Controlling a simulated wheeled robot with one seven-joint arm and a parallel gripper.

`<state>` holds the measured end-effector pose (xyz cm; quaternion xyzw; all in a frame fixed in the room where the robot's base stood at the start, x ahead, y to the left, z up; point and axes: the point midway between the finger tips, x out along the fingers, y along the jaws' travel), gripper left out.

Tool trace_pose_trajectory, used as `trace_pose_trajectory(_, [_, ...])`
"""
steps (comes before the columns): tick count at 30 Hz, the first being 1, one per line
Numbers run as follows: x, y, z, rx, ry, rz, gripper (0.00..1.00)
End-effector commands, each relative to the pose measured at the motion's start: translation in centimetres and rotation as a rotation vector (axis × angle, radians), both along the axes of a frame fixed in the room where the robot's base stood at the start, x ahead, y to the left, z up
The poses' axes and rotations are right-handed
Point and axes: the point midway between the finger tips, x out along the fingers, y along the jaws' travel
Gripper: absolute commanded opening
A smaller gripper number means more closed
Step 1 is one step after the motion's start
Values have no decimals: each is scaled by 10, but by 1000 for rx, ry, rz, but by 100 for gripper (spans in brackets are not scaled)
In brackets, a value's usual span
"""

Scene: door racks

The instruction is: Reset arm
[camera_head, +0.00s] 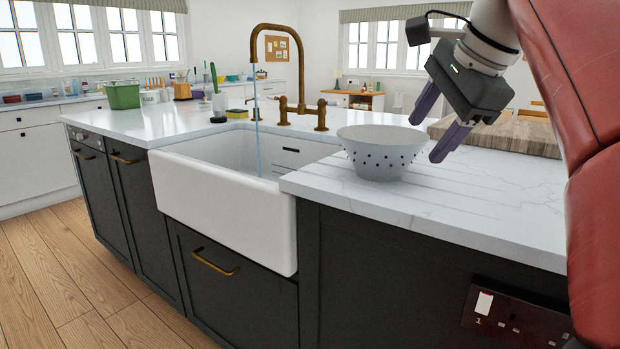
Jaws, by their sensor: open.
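My gripper (437,128) is at the upper right, tilted, with two purple fingers pointing down and to the left. Its fingers are apart and nothing shows between them. A white colander (381,158) with dark holes stands upright on the marble counter, just left of and below the fingers. In the picture the lower finger tip lies close to the colander's right rim; I cannot tell whether they touch.
A wooden board (505,136) lies behind the gripper. The white sink (225,205) is left of the colander, with a brass tap (292,58) running water. A green box (124,96) and a yellow sponge (237,114) stand further left. The front counter (480,205) is clear.

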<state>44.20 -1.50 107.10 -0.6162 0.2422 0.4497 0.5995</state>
Motion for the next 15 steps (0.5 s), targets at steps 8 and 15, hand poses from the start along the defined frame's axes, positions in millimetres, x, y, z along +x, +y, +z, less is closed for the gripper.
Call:
trace_pose_trajectory(8, [-30, 12, -64, -202, -56, 237, 59])
trace_pose_trajectory(15, [-79, 17, -166, -471, -105, 563, 59])
